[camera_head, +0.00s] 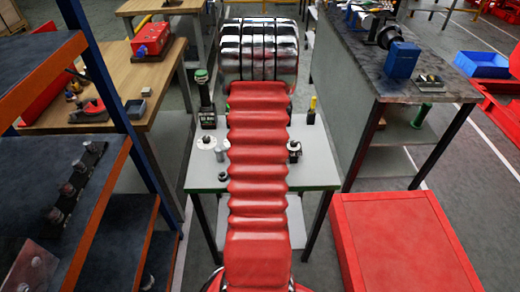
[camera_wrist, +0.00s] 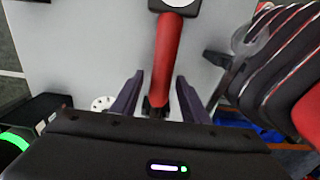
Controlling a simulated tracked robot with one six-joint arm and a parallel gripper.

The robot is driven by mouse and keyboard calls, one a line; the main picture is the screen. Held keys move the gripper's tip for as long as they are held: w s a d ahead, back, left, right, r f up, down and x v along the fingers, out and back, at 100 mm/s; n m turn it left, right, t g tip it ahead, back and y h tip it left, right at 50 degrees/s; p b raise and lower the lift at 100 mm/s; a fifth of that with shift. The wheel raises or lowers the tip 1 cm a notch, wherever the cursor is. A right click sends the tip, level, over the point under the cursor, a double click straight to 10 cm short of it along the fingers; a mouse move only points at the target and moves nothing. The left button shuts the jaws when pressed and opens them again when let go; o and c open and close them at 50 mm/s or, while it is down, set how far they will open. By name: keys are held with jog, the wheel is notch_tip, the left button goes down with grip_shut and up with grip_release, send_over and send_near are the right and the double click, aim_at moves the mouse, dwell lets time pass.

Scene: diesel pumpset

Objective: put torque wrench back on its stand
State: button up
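A red handle, apparently the torque wrench (camera_wrist: 166,65), shows in the wrist view between the fingers of my gripper (camera_wrist: 159,76). Its far end meets a black piece with a white round face (camera_wrist: 178,3) at the top edge, and its near end is dark. The fingers are apart, with a visible gap on each side of the handle; I cannot tell how far below the fingertips it lies. In the head view my red arm hides the gripper and the handle. I cannot make out the stand for certain.
The small grey table (camera_head: 318,170) holds a black green-topped item (camera_head: 204,98), a white disc (camera_head: 207,142) and a yellow-topped bottle (camera_head: 312,109). A blue-orange shelf (camera_head: 100,205) stands left, a workbench (camera_head: 440,85) right, and a red box (camera_head: 400,240) front right.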

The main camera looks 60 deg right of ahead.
dwell(0.3)
notch_tip(320, 180, up, 14)
jog(key=shift+f, duration=0.15)
dwell(0.4)
dwell(0.7)
jog(key=w+a+r+m, duration=0.2)
jog(key=a+m, duration=0.2)
jog(key=a, duration=0.4)
jog(key=w+a+r+m+t+h, duration=0.1)
jog(key=w+a+m, duration=0.15)
jog(key=a, duration=0.55)
jog(key=w+a+r+m, duration=0.2)
jog(key=a+m, duration=0.2)
jog(key=a, duration=0.4)
jog(key=s+a+r+n+t, duration=0.1)
jog(key=a+r+n+t, duration=0.1)
jog(key=a, duration=1.1)
jog(key=s+a+r+n+t+y, duration=0.1)
jog(key=a+r+n+t, duration=0.1)
jog(key=a, duration=1)
notch_tip(320, 180, up, 2)
jog(key=shift+a+r+n+t, duration=0.1)
jog(key=shift+a+n+t, duration=0.25)
jog(key=shift+n, duration=0.2)
